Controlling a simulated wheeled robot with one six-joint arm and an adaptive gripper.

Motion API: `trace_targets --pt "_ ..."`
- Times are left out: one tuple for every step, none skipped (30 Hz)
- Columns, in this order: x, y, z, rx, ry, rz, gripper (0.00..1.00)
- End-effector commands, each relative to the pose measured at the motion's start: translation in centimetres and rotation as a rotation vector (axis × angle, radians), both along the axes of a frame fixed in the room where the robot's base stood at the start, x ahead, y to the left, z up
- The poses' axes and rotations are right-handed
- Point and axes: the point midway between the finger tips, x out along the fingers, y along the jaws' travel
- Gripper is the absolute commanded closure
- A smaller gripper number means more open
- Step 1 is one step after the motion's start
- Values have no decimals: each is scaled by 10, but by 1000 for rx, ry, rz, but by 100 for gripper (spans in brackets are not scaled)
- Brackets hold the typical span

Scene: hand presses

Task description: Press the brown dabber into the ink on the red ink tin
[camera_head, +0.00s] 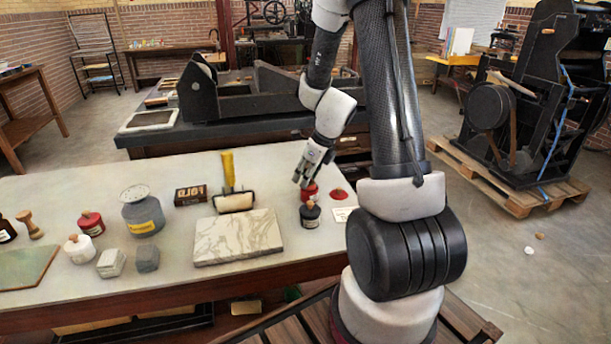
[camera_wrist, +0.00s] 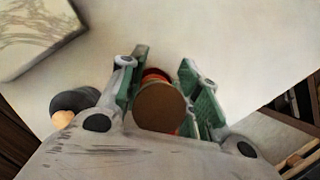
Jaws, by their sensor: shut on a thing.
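The brown dabber (camera_wrist: 160,107) shows in the wrist view as a round brown end between the two green-padded fingers of my gripper (camera_wrist: 166,88). My gripper is shut on it. The red ink tin (camera_head: 309,193) stands on the pale table directly below my gripper (camera_head: 304,180) in the head view. A red rim of it (camera_wrist: 157,74) shows behind the dabber in the wrist view. The dabber hides most of the tin there, so I cannot tell whether the dabber touches the ink. In the head view my fingers hide the dabber.
A marble slab (camera_head: 237,237) and a yellow-handled roller (camera_head: 232,190) lie to the left.

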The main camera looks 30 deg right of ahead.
Motion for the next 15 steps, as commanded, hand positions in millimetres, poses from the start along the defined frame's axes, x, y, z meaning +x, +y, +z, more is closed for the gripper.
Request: trace_targets --pt "0 0 4 0 -2 0 91" --pt "1 0 7 0 -3 1 91" --pt "1 0 10 0 -4 2 91" --pt "1 0 13 0 -3 1 91" --pt "1 0 16 0 -3 1 91" --pt "1 0 20 -1 -4 2 91" --pt "1 0 22 -1 -4 1 91" --pt "1 0 25 -1 -4 1 91" --pt "1 0 28 -1 -4 1 91" --pt "1 0 31 0 -3 1 91" --pt "1 0 34 0 -4 1 91" --pt "1 0 38 -1 -4 1 91" --pt "1 0 40 -1 -4 1 91" --pt "1 0 43 -1 -4 1 91" --pt "1 0 46 -1 -4 0 91"
